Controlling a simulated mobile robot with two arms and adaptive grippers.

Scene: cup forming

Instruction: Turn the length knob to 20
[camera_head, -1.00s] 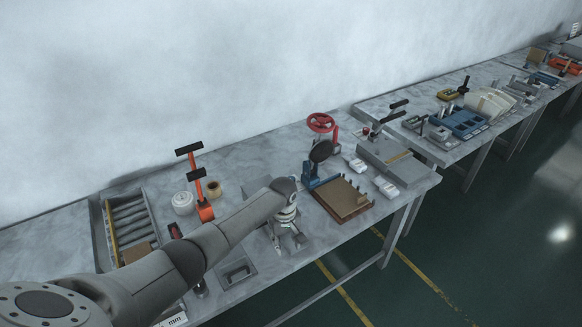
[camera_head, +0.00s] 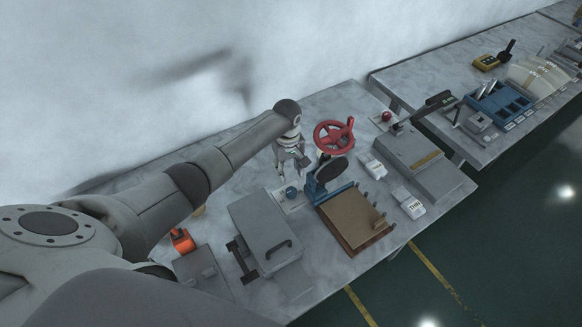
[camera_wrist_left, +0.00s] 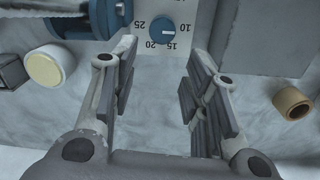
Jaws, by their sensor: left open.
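The length knob (camera_head: 291,192) is a small blue dial on a light plate, beside the grey box on the table. In the left wrist view the knob (camera_wrist_left: 162,30) shows at the top centre with a white mark pointing right, near the 10. The numbers 25, 20, 15 and 10 around it appear upside down. My left gripper (camera_head: 291,168) is above and just behind the knob, pointing down. In the left wrist view its fingers (camera_wrist_left: 158,82) are apart with nothing between them, and the knob lies beyond them, untouched. My right gripper is not in view.
A blue press with a red handwheel (camera_head: 334,135) and a brown board (camera_head: 350,217) stand right of the knob. A grey box (camera_head: 265,235) with a handle stands to its left. The left wrist view also shows a tan roll (camera_wrist_left: 292,103) and a cream-topped jar (camera_wrist_left: 45,68).

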